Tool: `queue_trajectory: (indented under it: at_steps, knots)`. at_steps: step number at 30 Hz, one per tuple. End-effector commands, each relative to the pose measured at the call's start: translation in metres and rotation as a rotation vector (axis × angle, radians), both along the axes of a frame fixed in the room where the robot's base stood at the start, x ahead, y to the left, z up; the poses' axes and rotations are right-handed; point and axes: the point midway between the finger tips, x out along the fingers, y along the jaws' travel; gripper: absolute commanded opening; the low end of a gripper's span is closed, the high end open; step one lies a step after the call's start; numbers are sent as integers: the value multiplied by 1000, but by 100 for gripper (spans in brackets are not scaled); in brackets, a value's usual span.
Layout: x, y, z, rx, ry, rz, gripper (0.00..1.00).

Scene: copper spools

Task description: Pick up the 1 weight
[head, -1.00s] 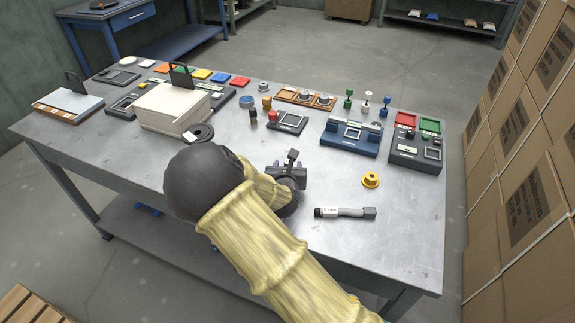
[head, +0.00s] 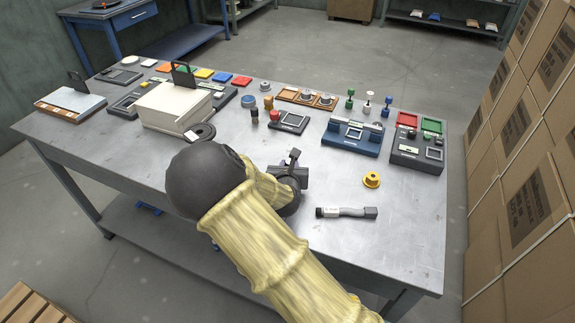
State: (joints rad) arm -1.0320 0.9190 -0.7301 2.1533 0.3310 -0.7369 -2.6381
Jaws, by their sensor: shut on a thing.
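My gripper (head: 291,172) is over the middle front of the metal table, beyond my dark wrist. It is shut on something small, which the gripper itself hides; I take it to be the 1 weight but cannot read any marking. I cannot tell whether it touches the table. A wooden tray (head: 281,93) at the back of the table holds round grey weights (head: 325,100); their numbers are too small to read.
A blue fixture (head: 352,148) and dark trays stand behind. The table's right front (head: 405,245) is clear.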

Motion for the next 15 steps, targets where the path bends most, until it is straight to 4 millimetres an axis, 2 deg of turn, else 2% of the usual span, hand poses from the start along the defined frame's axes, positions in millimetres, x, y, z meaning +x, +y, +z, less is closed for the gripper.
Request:
queue_trajectory:
  at_steps: [5, 15]
  knots:
    - [0, 1, 12, 1, -3, 3, 0]
    - [-1, 5, 75, 1, -4, 8, 0]
